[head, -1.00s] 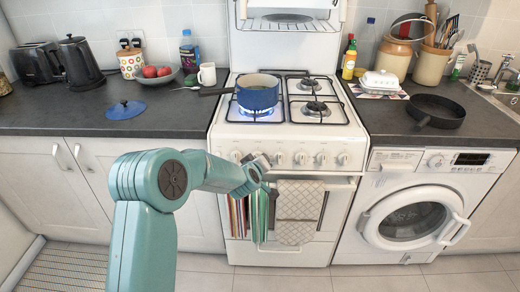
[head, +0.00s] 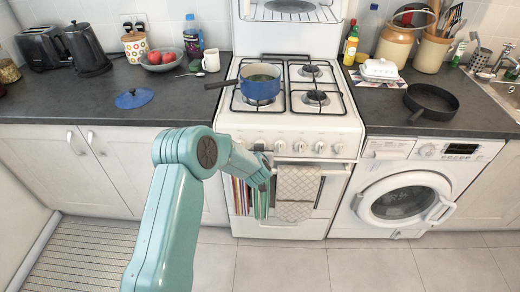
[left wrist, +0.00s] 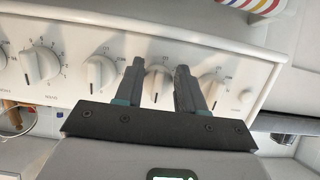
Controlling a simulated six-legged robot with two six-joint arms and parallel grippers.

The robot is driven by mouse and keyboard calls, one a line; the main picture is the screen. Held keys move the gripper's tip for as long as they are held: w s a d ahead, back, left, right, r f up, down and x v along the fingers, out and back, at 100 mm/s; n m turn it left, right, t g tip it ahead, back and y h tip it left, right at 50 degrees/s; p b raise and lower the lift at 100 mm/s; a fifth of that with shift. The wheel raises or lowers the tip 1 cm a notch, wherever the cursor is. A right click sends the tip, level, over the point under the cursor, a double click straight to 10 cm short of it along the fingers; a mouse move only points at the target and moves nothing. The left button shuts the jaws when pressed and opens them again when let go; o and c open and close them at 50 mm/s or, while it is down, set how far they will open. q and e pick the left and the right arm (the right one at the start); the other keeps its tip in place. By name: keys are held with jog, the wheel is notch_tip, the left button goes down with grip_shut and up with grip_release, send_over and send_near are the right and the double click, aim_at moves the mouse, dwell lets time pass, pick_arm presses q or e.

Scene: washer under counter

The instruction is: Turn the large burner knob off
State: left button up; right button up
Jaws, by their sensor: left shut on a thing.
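The white stove (head: 290,190) has a row of white knobs along its front panel. My left gripper (left wrist: 159,66) has its two dark fingers on either side of one burner knob (left wrist: 158,86), shut on it. In the head view my left gripper (head: 262,160) is at the left part of the knob row and partly hides it. The knob's markings are too small to read. My right gripper is not in view.
A patterned towel (head: 297,185) and a striped towel (head: 243,197) hang on the oven front, close to my left arm. The pot's handle (head: 221,83) points left over the counter (head: 60,108). The washer (head: 402,200) stands to the right.

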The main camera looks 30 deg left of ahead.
pick_arm(q)
jog(key=shift+r, duration=0.1)
dwell(0.4)
jog(key=o, duration=1)
jog(key=shift+o, duration=0.2)
jog(key=b+v, duration=0.1)
jog(key=v, duration=1.5)
jog(key=shift+s, duration=0.1)
